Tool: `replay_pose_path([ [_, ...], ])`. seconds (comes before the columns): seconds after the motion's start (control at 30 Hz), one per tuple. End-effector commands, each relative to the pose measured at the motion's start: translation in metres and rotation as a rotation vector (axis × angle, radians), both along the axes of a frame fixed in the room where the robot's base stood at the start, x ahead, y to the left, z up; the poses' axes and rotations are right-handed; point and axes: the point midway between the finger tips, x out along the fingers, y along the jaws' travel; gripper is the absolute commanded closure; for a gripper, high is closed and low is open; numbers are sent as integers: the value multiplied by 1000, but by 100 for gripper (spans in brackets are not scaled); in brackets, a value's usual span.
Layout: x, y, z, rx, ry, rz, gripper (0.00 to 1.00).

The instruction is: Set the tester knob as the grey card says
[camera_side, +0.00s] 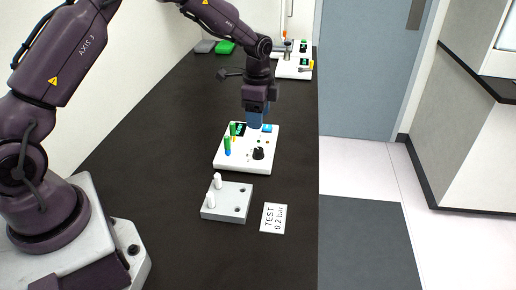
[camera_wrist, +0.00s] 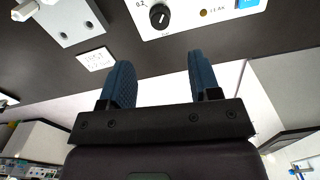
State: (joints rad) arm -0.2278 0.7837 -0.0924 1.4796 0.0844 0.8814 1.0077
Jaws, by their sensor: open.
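The tester (camera_side: 246,149) is a white panel on the dark bench. Its round black knob (camera_side: 258,153) sits near the front right; the knob also shows in the wrist view (camera_wrist: 159,16), with a white pointer line and a "0.2" mark to its left. A card (camera_side: 273,218) reading "TEST 0.2 bar" lies in front of the tester; it also shows in the wrist view (camera_wrist: 97,59). My gripper (camera_wrist: 152,78) is open and empty, with two blue fingers. In the side view it is above the tester's back edge, apart from the knob.
A grey block (camera_side: 228,201) with white pegs and holes stands between the tester and the bench front. Green and blue parts (camera_side: 228,146) stand on the tester's left side. Another white device (camera_side: 294,67) and green and grey items (camera_side: 224,47) are at the back. Bare bench lies left of the tester.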

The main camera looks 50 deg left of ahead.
Motion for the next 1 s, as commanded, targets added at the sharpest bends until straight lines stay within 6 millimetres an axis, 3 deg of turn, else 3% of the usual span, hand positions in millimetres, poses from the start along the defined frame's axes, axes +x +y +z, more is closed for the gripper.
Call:
replay_pose_path([
  [0.3, -1, 0, -69, 0, 5, 2, 43],
  [0.5, 0, 0, -98, 0, 2, 3, 43],
  [0.7, 0, 0, -109, -1, 1, 4, 43],
  [0.97, 0, 0, -110, -1, 1, 4, 43],
  [1.0, 0, 0, -110, -1, 1, 4, 52],
])
